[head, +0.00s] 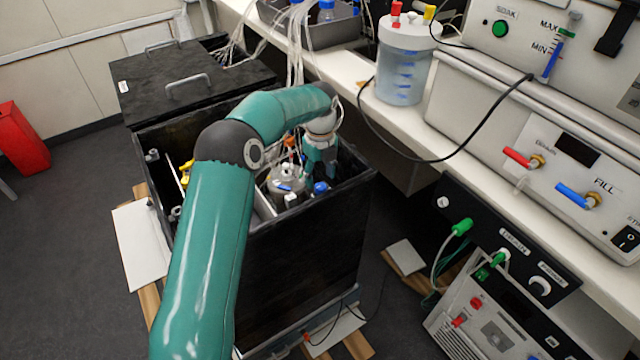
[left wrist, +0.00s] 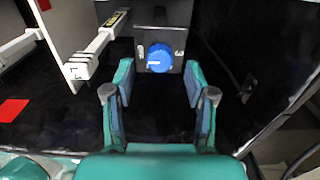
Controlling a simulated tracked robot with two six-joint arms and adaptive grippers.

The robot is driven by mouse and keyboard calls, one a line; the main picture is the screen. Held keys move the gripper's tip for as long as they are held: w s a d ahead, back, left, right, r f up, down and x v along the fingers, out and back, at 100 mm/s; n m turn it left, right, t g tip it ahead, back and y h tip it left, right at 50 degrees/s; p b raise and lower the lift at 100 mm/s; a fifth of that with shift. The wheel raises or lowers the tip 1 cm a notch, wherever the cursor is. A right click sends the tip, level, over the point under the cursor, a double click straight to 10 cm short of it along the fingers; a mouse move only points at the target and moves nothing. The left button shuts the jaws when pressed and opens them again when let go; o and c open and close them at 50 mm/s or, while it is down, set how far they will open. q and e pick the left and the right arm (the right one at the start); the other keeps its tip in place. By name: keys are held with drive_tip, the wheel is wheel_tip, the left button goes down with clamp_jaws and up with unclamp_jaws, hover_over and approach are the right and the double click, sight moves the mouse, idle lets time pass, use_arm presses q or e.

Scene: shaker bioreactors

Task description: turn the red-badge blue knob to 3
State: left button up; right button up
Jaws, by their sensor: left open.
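In the left wrist view a round blue knob (left wrist: 159,58) sits on a dark panel. A white pointer line on it points left, and small white marks flank it; I cannot read them. In the head view a blue knob (head: 320,187) shows just below my left gripper (head: 322,172). In the left wrist view my left gripper (left wrist: 158,82) is open and empty, with one finger on each side below the blue knob. The fingers look apart from it. A red patch (left wrist: 12,110) lies at the left; I cannot tell whether it is the badge. My right gripper is out of view.
The black open box (head: 300,260) surrounds the work area, with its lid (head: 190,80) behind. White bars (left wrist: 98,45) stand left of the knob. Tubes and a vessel (head: 285,180) crowd beside the gripper. A bench with instruments (head: 570,160) runs along the right.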

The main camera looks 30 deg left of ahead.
sight(320, 185)
use_arm(q)
drive_tip(key=shift+f, duration=1.65)
clamp_jaws()
drive_tip(key=shift+d, duration=0.1)
